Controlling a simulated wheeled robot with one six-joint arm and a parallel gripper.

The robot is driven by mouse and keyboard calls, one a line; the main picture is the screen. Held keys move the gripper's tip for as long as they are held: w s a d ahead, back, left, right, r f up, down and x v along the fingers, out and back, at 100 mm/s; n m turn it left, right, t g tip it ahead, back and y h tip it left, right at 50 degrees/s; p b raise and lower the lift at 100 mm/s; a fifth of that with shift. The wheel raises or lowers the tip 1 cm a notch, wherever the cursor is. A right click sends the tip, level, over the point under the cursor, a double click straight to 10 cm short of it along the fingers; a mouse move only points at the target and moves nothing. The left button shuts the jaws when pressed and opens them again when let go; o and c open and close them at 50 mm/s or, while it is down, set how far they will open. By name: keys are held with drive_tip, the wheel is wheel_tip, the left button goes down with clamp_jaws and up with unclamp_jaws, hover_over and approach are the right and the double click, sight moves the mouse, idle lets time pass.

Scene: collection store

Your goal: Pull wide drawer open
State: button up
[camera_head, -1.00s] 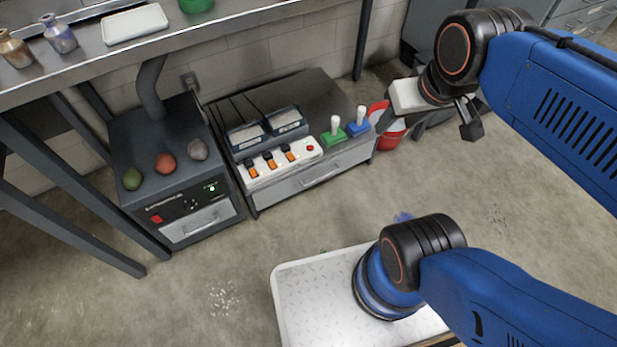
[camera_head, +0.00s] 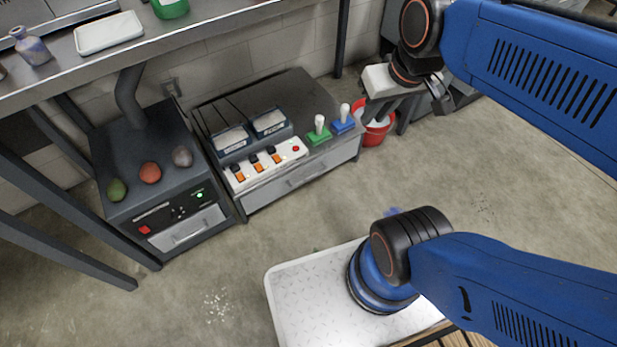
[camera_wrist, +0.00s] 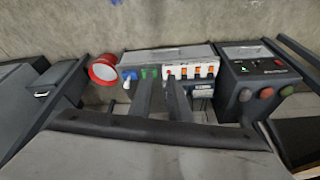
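The wide drawer (camera_head: 322,172) is the long light-grey front of the low cabinet, below the switch panel, with a bar handle (camera_head: 306,177). It looks shut. In the wrist view, which is upside down, its front (camera_wrist: 165,54) is the grey strip above the panel. My gripper (camera_head: 408,108) is up and to the right of the cabinet in the head view, apart from the drawer. In the wrist view its two dark fingers (camera_wrist: 164,88) stand apart with nothing between them, covering part of the cabinet.
A white switch panel (camera_head: 264,168), green lever (camera_head: 319,134) and blue lever (camera_head: 344,121) sit on the cabinet. A dark box (camera_head: 150,208) with stones stands left, a red bucket (camera_head: 376,131) right. The floor before the drawer is clear.

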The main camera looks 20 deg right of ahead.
drive_tip(key=w+d+f+m+g+y, duration=0.1)
drive_tip(key=w+d+f+g+y, duration=0.2)
drive_tip(key=w+f, duration=0.8)
drive_tip(key=w+d+f+m+g+y, duration=0.15)
drive_tip(key=w+f+g+y, duration=0.25)
drive_tip(key=w+f, duration=0.7)
drive_tip(key=w+d+f+m+y, duration=0.1)
drive_tip(key=w+d+f+y, duration=0.1)
drive_tip(key=f, duration=0.5)
drive_tip(key=w+d+f+m+y, duration=0.1)
drive_tip(key=d+f+y, duration=0.15)
drive_tip(key=f, duration=0.55)
drive_tip(key=m+t+y, duration=0.3)
drive_tip(key=t+y, duration=0.1)
approach(310, 177)
drive_tip(key=a, duration=0.3)
drive_tip(key=a+f, duration=0.1)
drive_tip(key=a, duration=0.2)
drive_tip(key=a+f, duration=0.1)
drive_tip(key=a, duration=0.2)
drive_tip(key=shift+w+a+f, duration=0.2)
drive_tip(key=shift+w+a, duration=0.1)
drive_tip(key=shift+a, duration=0.1)
clamp_jaws()
